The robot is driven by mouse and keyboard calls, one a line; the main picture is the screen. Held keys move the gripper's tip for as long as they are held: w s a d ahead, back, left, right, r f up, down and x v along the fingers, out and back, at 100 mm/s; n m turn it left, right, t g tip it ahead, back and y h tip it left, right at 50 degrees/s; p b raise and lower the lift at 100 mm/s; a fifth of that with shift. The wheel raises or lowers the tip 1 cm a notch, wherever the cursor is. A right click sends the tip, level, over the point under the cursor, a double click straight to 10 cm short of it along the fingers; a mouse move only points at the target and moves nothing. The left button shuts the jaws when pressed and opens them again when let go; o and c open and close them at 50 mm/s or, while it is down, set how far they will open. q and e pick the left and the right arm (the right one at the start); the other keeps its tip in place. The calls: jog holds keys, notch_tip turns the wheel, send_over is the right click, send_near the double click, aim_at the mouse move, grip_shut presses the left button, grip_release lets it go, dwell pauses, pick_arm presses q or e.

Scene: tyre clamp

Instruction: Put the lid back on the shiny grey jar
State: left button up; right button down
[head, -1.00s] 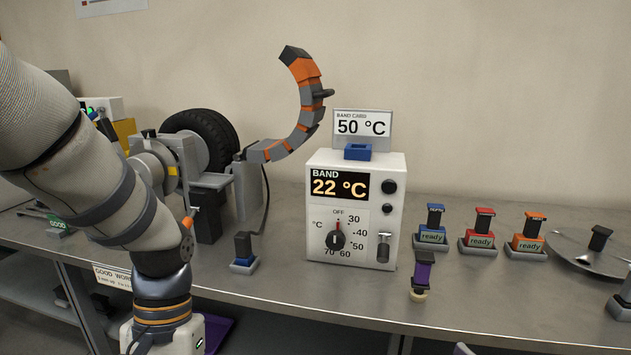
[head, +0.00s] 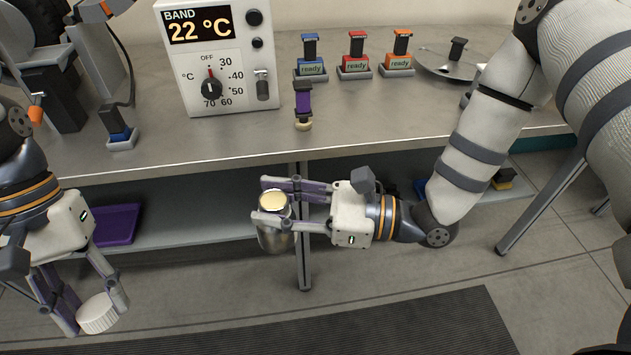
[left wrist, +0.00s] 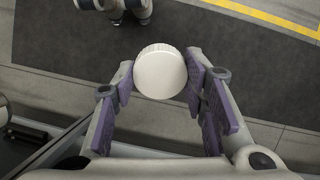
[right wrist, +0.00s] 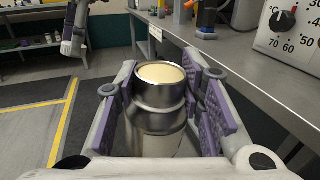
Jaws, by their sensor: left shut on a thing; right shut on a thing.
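The shiny grey jar (head: 275,238) is held upright by my right gripper (head: 268,200), in front of the bench edge. The jar has no lid on it, and a pale cream surface shows in its mouth; it also shows in the right wrist view (right wrist: 160,115), between the purple finger pads. My left gripper (head: 95,310) is shut on a white ribbed lid (head: 98,313), low at the left of the head view. The lid also shows between the fingertips in the left wrist view (left wrist: 160,72). The lid is well apart from the jar, to its left and lower.
The steel bench (head: 220,143) runs behind both grippers, with its front edge close behind the jar. On it stand the band heater box (head: 215,70), a purple-handled tool (head: 303,103) and several ready-labelled holders. A purple tray (head: 112,225) lies on the lower shelf. The space between the grippers is clear.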

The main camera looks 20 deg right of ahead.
jog(key=a+n+g, duration=0.1)
jog(key=a+n+g+y, duration=0.1)
jog(key=a, duration=0.1)
jog(key=shift+w+a+f+g, duration=0.15)
jog(key=shift+w+a+g, duration=0.05)
jog(key=shift+g, duration=0.2)
pick_arm(q)
jog(key=shift+f, duration=0.2)
pick_arm(e)
jog(key=w+d+r+m+t+h, duration=1)
jog(key=w+d+r+t, duration=0.1)
jog(key=w+d+r, duration=0.15)
pick_arm(q)
jog(key=shift+f, duration=0.2)
pick_arm(e)
jog(key=s+d+r+m+h, duration=0.1)
jog(key=d+r+m+h, duration=0.1)
jog(key=d+h, duration=0.5)
jog(key=s+d+r+m+g+h, duration=0.1)
jog(key=d+m+h, duration=0.4)
jog(key=d, duration=0.8)
jog(key=shift+s+r+m+h, duration=0.3)
jog(key=shift+s+r+h, duration=0.3)
jog(key=shift+h, duration=0.4)
